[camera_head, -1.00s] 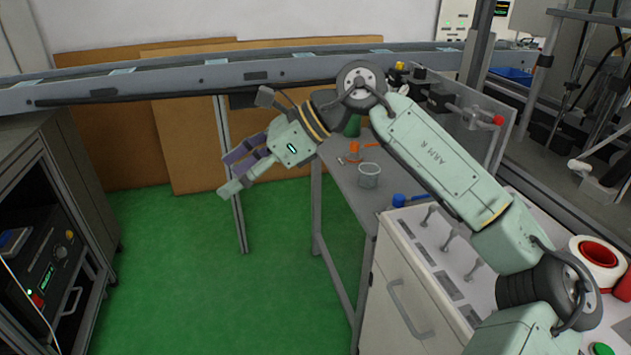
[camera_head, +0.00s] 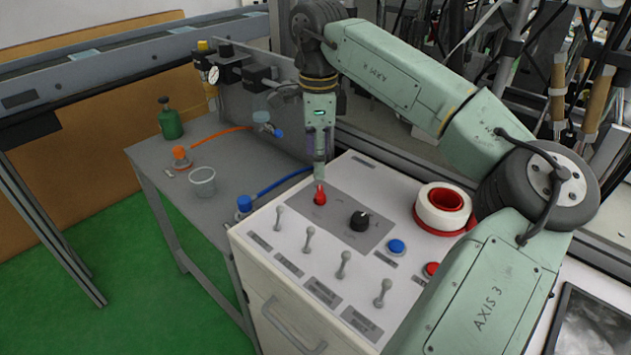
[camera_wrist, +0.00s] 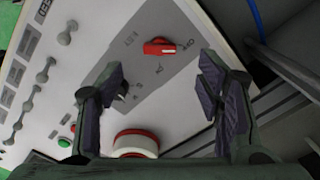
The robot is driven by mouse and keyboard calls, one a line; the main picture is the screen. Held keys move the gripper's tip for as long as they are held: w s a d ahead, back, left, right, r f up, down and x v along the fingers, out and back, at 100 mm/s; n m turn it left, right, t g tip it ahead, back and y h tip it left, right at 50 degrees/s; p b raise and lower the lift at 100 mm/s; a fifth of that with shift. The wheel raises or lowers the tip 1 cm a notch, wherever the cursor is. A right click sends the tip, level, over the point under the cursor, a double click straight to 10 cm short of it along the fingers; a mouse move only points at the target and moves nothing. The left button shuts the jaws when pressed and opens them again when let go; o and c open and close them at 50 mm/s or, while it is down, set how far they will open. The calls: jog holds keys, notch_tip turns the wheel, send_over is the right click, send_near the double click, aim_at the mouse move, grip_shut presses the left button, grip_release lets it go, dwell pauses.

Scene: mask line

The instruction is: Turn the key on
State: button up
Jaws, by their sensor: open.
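A red rotary switch (camera_head: 319,195) sits on the grey patch of the white control panel (camera_head: 290,247). It also shows in the wrist view (camera_wrist: 160,47), with a pale mark on its handle. A black rotary switch (camera_head: 360,220) sits to its right; in the wrist view my left finger partly hides it (camera_wrist: 122,91). I cannot tell a separate key apart from these two. My gripper (camera_head: 320,172) points down just above the red switch. In the wrist view its fingers (camera_wrist: 163,68) are spread with nothing between them, and the red switch lies beyond the fingertips.
Several metal toggle levers (camera_head: 309,240) line the panel's front. A grey table (camera_head: 218,160) with a glass cup (camera_head: 203,181) and green bottle (camera_head: 170,120) stands left.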

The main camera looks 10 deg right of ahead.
aim_at(318, 191)
notch_tip(318, 191, down, 8)
jog(key=shift+f+p, duration=0.2)
jog(key=shift+p, duration=0.4)
jog(key=shift+c, duration=0.6)
jog(key=c, duration=1)
